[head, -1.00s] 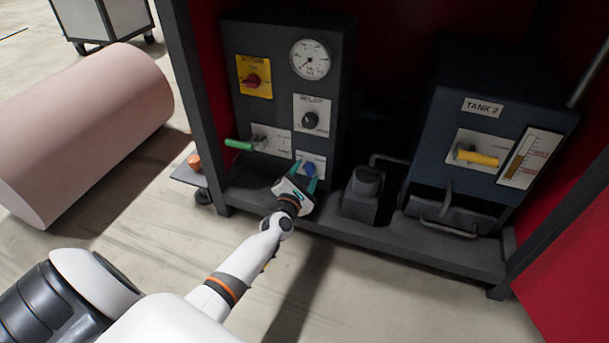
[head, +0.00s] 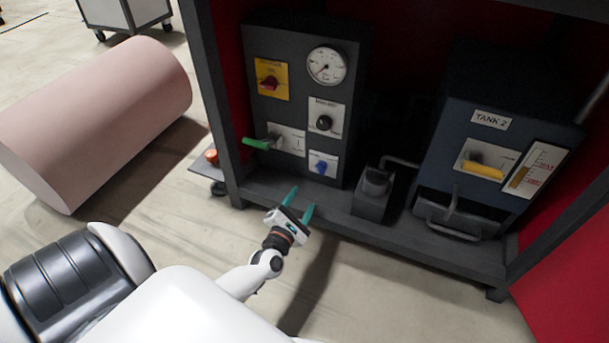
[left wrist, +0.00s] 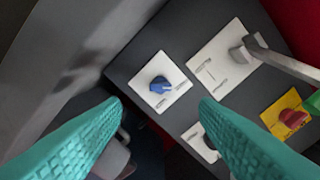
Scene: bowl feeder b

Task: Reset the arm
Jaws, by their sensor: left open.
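My left gripper (head: 299,205) is open and empty, its two teal fingers spread apart. It is in front of the cabinet's lower frame, below and apart from the blue knob (head: 321,167) on the dark control panel (head: 262,113). In the left wrist view, the same blue knob (left wrist: 160,86) on its white plate shows beyond and between the teal fingers, with nothing touching it. My right gripper is not in the pictures.
The panel also has a green-handled lever (head: 258,144), a black knob (head: 324,122), a red switch on a yellow plate (head: 270,80) and a gauge (head: 327,66). The tank box (head: 487,145) with a yellow handle is at right. A pink roll (head: 95,120) lies at left.

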